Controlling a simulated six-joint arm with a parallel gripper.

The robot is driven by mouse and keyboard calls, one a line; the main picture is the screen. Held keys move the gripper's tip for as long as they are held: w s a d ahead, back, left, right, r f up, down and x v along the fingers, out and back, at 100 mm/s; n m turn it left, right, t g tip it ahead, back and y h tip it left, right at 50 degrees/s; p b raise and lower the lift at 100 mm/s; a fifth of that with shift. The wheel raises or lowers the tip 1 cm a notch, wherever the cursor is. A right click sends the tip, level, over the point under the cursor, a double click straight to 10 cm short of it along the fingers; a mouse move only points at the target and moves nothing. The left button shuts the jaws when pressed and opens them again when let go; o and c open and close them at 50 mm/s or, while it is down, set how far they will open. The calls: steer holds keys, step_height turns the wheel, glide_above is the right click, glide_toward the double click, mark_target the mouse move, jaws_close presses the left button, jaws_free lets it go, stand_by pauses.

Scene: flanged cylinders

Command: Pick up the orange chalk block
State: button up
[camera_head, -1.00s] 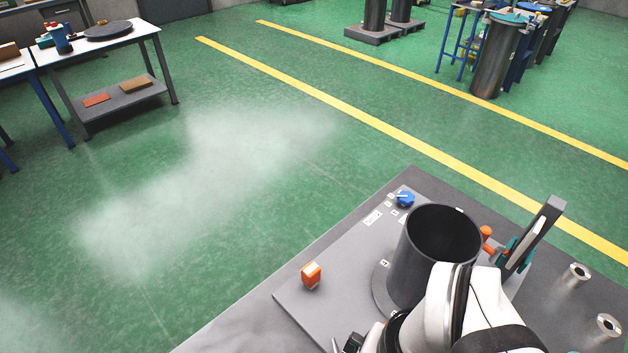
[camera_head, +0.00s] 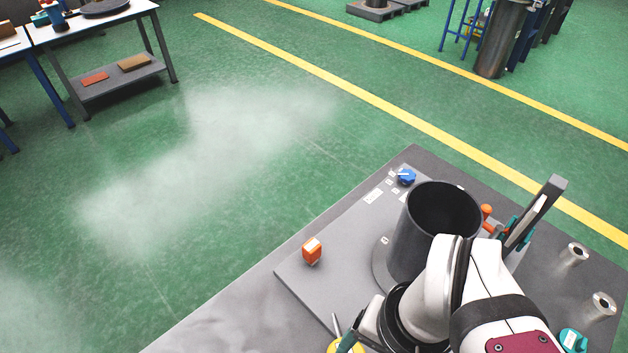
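The orange chalk block (camera_head: 312,251) stands upright near the left edge of the grey plate (camera_head: 330,290) on the table, with a pale top. It is left of the dark open cylinder (camera_head: 440,222) and apart from it. My white arm comes in from the bottom right, in front of the cylinder's lower part. Its dark end, with my gripper (camera_head: 366,322), is below and right of the block, clear of it in the picture. The fingers cannot be made out, so I cannot tell whether they are open or shut.
A blue knob (camera_head: 405,177) sits behind the cylinder. An orange-handled tool (camera_head: 487,212) and an upright grey bar (camera_head: 535,212) stand right of it. Metal bushings (camera_head: 573,254) are at the right. A yellow item (camera_head: 345,347) is at the bottom edge. The plate around the block is clear.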

steer(key=n+t+h, duration=1.1)
steer(key=n+h, duration=0.1)
steer(key=n, duration=2.1)
glide_toward(306, 253)
steer(key=x, duration=1.2)
steer(key=shift+f, duration=0.15)
jaws_close()
